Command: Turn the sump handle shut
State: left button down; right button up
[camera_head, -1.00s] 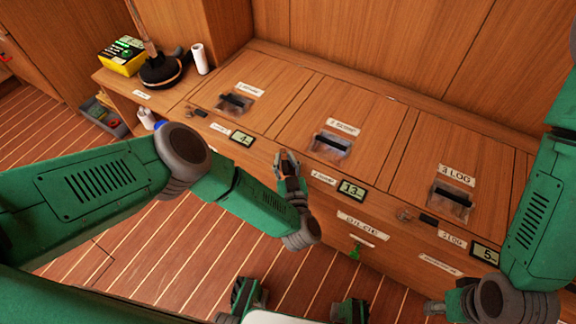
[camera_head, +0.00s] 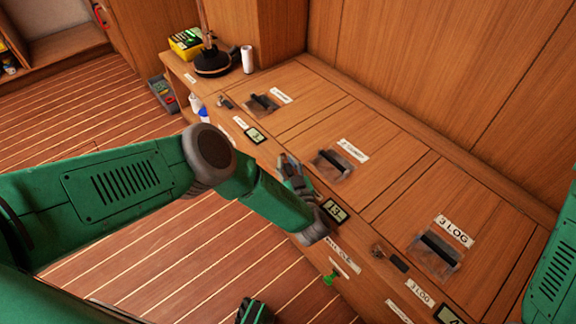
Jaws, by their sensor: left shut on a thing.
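My left gripper (camera_head: 289,168) is at the front edge of the wooden bench, beside the middle hatch (camera_head: 362,138). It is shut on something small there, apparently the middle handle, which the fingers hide. That handle's angle cannot be told. The middle hatch's label (camera_head: 352,151) is too small to read surely. A small display (camera_head: 335,210) below the middle hatch appears to read 13. My right gripper is out of view; only part of that arm shows at the right edge.
A dark coiled line (camera_head: 212,62), a yellow box (camera_head: 186,42) and a white roll (camera_head: 247,59) stand at the bench's far left end. A green knob (camera_head: 329,278) sticks out of the bench front.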

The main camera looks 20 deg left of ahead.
pick_arm(q)
jog(key=shift+w+r, duration=0.15)
jog(key=shift+w, duration=0.05)
jog(key=c, duration=1.4)
grip_release()
jog(key=shift+c, duration=0.2)
jog(key=v, duration=1.2)
